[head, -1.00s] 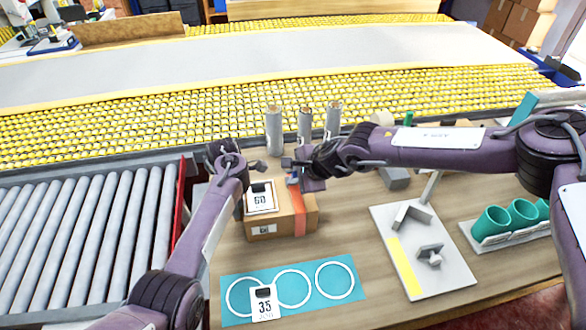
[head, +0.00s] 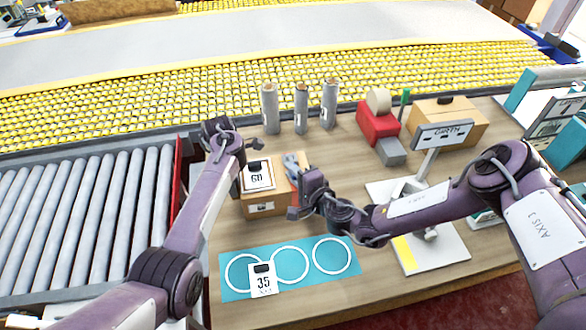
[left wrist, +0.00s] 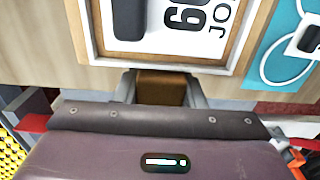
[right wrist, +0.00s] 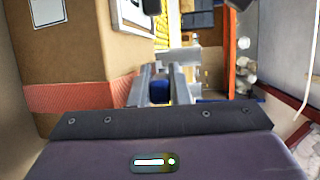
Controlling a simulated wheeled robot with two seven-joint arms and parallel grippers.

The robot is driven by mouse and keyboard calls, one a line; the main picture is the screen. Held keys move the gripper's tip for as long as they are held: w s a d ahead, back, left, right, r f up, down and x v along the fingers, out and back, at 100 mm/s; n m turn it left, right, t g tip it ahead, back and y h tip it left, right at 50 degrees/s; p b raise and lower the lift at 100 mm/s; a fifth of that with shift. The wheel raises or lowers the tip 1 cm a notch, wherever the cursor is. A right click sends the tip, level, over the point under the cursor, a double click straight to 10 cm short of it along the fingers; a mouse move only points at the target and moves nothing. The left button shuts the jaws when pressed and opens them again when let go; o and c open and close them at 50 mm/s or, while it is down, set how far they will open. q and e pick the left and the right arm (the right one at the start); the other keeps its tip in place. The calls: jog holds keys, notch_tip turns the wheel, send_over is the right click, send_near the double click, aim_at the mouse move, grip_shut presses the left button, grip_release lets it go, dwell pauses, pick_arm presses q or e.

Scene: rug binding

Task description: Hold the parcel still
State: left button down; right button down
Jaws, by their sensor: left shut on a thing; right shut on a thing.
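The parcel (head: 262,209) is a brown cardboard box on the table, with a "60" card (head: 257,176) on top and an orange-red tape band on its right part. The band also shows in the right wrist view (right wrist: 80,97). My left gripper (head: 252,144) is at the parcel's far left. In the left wrist view its fingers (left wrist: 160,88) are shut on a brown piece beside the card; whether it is part of the parcel I cannot tell. My right gripper (head: 291,163), at the parcel's right end, is shut on a small blue thing (right wrist: 160,92), mostly hidden.
A teal mat (head: 236,290) with white rings and a "35" card (head: 263,281) lies in front. Grey cylinders (head: 301,110) stand behind. A roller conveyor (head: 80,220) is left.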

jog(key=shift+s+f, duration=0.15)
jog(key=shift+f, duration=0.15)
jog(key=c, duration=1.4)
grip_release()
jog(key=shift+o, duration=0.2)
